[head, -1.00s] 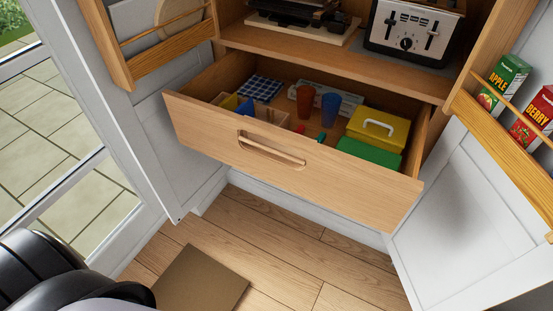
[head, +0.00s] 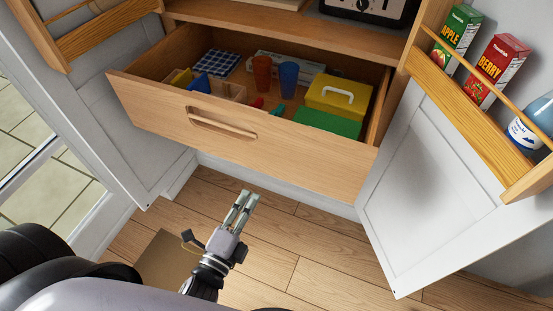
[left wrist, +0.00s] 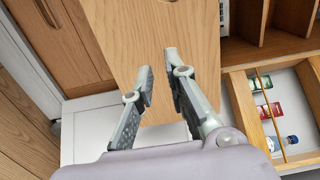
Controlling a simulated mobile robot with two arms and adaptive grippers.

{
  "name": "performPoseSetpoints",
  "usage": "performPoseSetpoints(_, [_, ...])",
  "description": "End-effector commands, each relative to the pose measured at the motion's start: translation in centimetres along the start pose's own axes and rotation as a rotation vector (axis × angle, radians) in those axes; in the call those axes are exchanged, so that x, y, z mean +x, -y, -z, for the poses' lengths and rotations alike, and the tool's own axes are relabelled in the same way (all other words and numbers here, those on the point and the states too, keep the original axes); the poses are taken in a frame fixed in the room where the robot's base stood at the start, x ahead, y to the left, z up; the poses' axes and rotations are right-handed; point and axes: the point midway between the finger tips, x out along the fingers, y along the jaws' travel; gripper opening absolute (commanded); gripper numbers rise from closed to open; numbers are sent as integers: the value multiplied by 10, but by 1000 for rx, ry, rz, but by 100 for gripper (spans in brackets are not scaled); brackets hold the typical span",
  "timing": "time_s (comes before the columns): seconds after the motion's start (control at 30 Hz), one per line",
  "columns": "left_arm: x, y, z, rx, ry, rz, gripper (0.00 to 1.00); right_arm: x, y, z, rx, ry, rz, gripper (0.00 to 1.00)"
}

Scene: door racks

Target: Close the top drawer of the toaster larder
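The top drawer (head: 280,148) of the larder is pulled well out below the shelf with the toaster (head: 365,8). Its wooden front has a recessed handle (head: 222,123) left of its middle. My left gripper (head: 245,196) is in front of and below the drawer front in the head view, apart from it and empty. In the left wrist view its fingers (left wrist: 158,66) stand apart with a gap between the tips. A wooden panel (left wrist: 150,30) lies beyond them; I cannot tell if it is this drawer's front. My right gripper is not in view.
The drawer holds a yellow box (head: 338,94), a green box (head: 327,122), cups (head: 288,74) and a checked cloth (head: 216,63). Open white doors with racks flank it, the right one (head: 420,185) holding cartons (head: 497,70). A brown mat (head: 167,262) lies on the wooden floor.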

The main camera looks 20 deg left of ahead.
Motion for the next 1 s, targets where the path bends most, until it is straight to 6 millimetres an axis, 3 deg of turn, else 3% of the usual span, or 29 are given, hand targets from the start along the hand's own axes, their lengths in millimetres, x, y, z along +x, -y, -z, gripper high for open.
performPoseSetpoints(0.17, [22,4,0,4,-1,7,0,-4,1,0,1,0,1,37])
performPoseSetpoints(0.6, [112,3,0,0,-1,4,0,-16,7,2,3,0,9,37])
performPoseSetpoints(0.8, [133,2,0,-1,0,3,0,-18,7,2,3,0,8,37])
performPoseSetpoints(1.0, [139,1,0,-1,0,2,0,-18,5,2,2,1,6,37])
